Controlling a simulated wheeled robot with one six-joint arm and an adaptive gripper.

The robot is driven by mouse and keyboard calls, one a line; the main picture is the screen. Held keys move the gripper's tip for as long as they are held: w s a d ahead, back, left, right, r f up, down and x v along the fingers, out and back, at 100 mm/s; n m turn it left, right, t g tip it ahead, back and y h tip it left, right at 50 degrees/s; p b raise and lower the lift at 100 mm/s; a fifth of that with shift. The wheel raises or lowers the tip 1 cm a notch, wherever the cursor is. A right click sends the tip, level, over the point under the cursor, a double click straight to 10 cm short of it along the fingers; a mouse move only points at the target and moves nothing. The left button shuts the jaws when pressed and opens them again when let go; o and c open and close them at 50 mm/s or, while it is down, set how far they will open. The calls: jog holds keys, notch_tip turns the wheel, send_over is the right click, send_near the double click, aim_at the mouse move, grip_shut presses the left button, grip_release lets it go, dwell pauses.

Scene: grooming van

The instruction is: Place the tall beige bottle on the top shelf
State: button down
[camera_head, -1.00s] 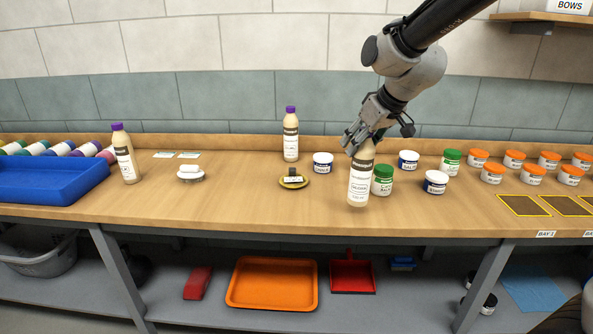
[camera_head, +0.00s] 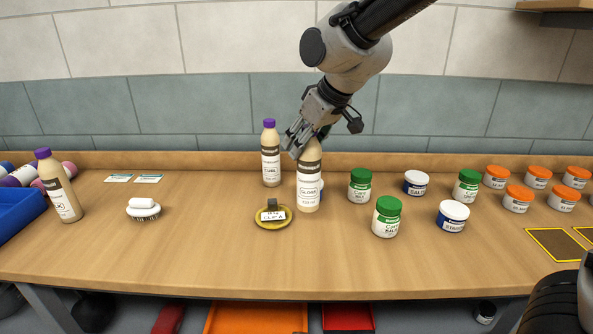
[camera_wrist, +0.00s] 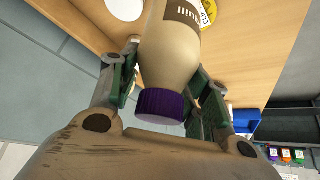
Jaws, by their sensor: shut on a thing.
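My gripper (camera_head: 310,140) is shut on a tall beige bottle (camera_head: 309,180), around its neck. The bottle is upright over the bench, its label facing me; I cannot tell whether its base touches the wood. In the wrist view, the fingers (camera_wrist: 165,95) flank the bottle's shoulder (camera_wrist: 170,60), and its purple cap (camera_wrist: 160,104) shows. Two similar beige bottles with purple caps stand on the bench, one just left of mine (camera_head: 270,155) and one at the far left (camera_head: 59,190). A wooden wall shelf (camera_head: 550,4) is only partly visible at the upper right.
On the bench (camera_head: 200,260), a yellow dish (camera_head: 273,224) lies before the bottles and a brush (camera_head: 143,209) farther left. Green-lidded jars (camera_head: 387,217), white-lidded jars (camera_head: 453,216) and several orange-lidded jars (camera_head: 517,199) stand to the right. A blue tray (camera_head: 18,215) is at the left edge.

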aim_at(303, 159)
jog(key=shift+f, duration=2.4)
jog(key=shift+f, duration=0.15)
jog(key=c, duration=0.7)
grip_release()
jog(key=shift+r, duration=0.2)
jog(key=v, duration=1.2)
